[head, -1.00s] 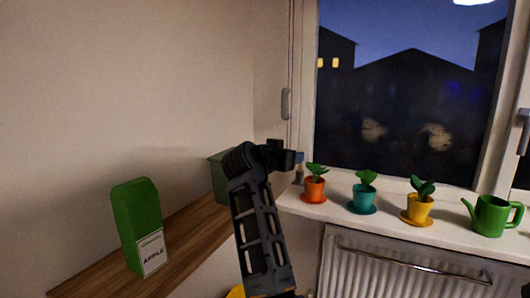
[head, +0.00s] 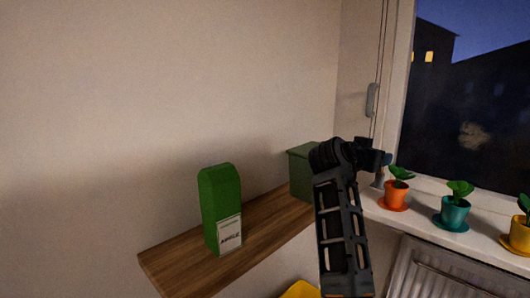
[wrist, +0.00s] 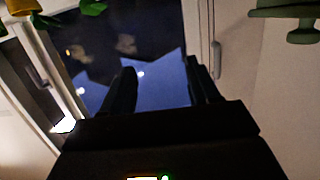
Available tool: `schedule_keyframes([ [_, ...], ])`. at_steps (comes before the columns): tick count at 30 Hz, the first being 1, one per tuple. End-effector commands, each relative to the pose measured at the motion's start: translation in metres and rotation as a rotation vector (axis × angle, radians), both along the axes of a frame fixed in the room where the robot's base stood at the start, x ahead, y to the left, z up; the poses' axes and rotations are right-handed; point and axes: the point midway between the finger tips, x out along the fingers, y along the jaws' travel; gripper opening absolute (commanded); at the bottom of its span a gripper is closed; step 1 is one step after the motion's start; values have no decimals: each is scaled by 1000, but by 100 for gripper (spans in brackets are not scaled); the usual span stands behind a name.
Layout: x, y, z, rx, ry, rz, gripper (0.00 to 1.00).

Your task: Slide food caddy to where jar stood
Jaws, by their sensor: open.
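A dark green lidded box (head: 300,172), which looks like the food caddy, stands at the far end of the wooden shelf, partly hidden behind my arm. I see no jar. My gripper (head: 376,160) is at the far end of my raised arm, to the right of the box and near the window corner. In the wrist view my gripper (wrist: 163,80) has its two fingers apart, with nothing between them and the window behind. A dull green shape (wrist: 287,12) at the top right of that view is cut off, and I cannot tell what it is.
A green carton with a white label (head: 220,208) stands nearer on the wooden shelf (head: 180,262), with bare wood around it. Potted plants in orange (head: 396,192), teal (head: 453,212) and yellow (head: 520,236) pots line the windowsill. A radiator (head: 440,275) is below.

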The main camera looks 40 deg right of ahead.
Motion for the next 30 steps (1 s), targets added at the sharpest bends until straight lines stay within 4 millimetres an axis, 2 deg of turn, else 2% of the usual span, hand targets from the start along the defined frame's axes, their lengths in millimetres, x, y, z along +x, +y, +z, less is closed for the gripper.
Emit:
schedule_keyframes([
  [5,1,0,-1,0,2,2,61],
  [8,1,4,-8,-7,15,23,61],
  [11,2,13,-28,-28,55,85,61],
  [13,2,24,-49,-51,92,155,61],
  [17,-1,53,-92,-95,170,315,61],
  [23,-18,107,-155,-143,261,563,61],
  [30,-61,181,-216,-167,323,849,61],
])
